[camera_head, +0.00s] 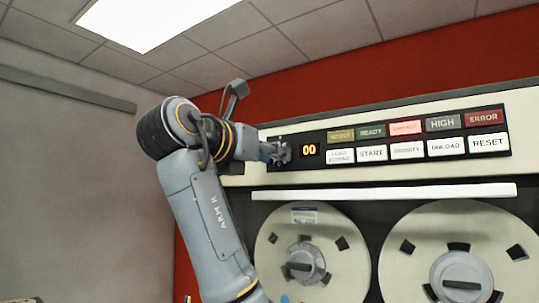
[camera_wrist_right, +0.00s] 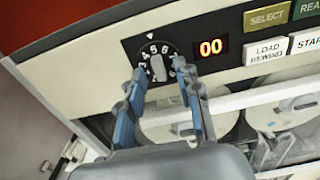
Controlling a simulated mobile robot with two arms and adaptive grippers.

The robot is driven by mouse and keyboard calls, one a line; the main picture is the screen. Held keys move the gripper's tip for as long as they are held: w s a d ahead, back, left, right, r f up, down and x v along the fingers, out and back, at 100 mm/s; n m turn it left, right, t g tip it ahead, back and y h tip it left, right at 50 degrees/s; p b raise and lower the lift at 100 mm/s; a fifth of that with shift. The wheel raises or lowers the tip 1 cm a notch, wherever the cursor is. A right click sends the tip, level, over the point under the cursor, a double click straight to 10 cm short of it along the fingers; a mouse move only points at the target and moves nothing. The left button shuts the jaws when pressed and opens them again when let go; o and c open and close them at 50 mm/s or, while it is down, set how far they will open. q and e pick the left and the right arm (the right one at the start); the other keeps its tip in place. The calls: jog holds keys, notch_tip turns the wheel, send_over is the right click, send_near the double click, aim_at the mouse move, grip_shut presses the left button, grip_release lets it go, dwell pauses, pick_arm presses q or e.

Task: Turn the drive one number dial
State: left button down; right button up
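The drive number dial (camera_wrist_right: 157,66) shows in the right wrist view as a black disc with white numbers and a light grey knob in its middle. A small white triangle marks the panel above it. In the head view the dial (camera_head: 281,153) is largely covered by my right gripper (camera_head: 272,152), left of the orange "00" display (camera_head: 309,150). In the wrist view my right gripper (camera_wrist_right: 160,72) has its blue-grey fingers apart, one on each side of the knob. Gaps show between fingers and knob; contact cannot be told. My left gripper is not in view.
Right of the display (camera_wrist_right: 211,47) are lit labels and white buttons, such as START (camera_head: 372,153) and RESET (camera_head: 488,143). A white bar (camera_head: 390,192) runs below the panel, above two tape reels (camera_head: 340,250). A grey wall (camera_head: 80,190) stands left.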

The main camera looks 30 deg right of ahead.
jog(key=shift+a, duration=0.1)
jog(key=v, duration=1.2)
jog(key=shift+f, duration=0.1)
